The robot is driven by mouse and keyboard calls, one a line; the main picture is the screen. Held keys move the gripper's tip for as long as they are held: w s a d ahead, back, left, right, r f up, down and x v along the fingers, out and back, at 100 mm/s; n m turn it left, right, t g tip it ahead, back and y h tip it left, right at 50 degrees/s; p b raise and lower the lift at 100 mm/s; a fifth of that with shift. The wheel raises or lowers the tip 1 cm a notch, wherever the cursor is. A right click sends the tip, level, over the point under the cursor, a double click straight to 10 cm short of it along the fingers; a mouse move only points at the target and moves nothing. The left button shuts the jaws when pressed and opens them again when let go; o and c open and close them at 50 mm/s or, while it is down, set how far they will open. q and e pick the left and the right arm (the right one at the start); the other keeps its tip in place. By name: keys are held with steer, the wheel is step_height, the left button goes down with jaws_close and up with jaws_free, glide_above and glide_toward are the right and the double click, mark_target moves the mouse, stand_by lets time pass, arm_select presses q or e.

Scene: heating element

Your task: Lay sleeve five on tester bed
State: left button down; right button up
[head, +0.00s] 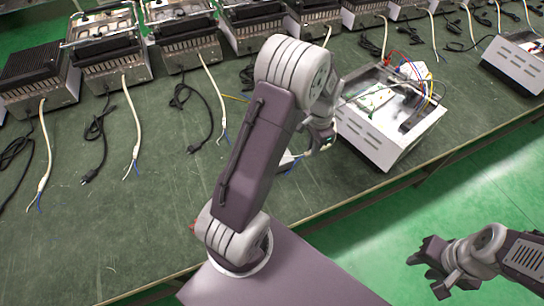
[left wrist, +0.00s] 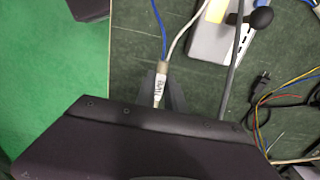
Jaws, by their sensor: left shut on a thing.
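In the left wrist view a white sleeve (left wrist: 157,92) with dark lettering, which looks like FIVE, sits on a cable end with blue and white wires. My left gripper (left wrist: 166,90) is shut on this sleeve; its body hides part of the view below. In the head view my left gripper (head: 318,140) is low over the bench, partly hidden by my own arm. The tester (left wrist: 215,38), a grey-white box with a black knob, stands just up and right of the sleeve, apart from it. My right gripper (head: 430,270) is empty, off the bench, with its fingers apart.
An open white appliance housing (head: 385,145) with coloured wires stands right of my left gripper. Several heaters (head: 110,60) line the back of the green bench (head: 130,220), with cords and black plugs in front. The bench's left front is clear.

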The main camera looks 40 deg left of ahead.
arm_select(q)
steer(key=shift+s+a, duration=0.2)
steer(key=shift+a, duration=0.05)
steer(key=a+f, duration=0.2)
steer(key=a, duration=0.1)
steer(key=s+a+f, duration=0.1)
steer(key=a+f, duration=0.1)
steer(key=a, duration=0.2)
steer(key=s+a+f+b, duration=0.1)
steer(key=a+f, duration=0.2)
steer(key=a, duration=0.1)
steer(key=shift+a, duration=0.15)
step_height(320, 180, down, 3)
steer(key=shift+s+f+b, duration=0.1)
steer(key=shift+f+b, duration=0.1)
steer(key=shift+b, duration=0.25)
steer(key=shift+f, duration=0.35)
steer(key=c, duration=1.4)
jaws_free()
steer(key=shift+f, duration=0.1)
steer(key=shift+c, duration=0.2)
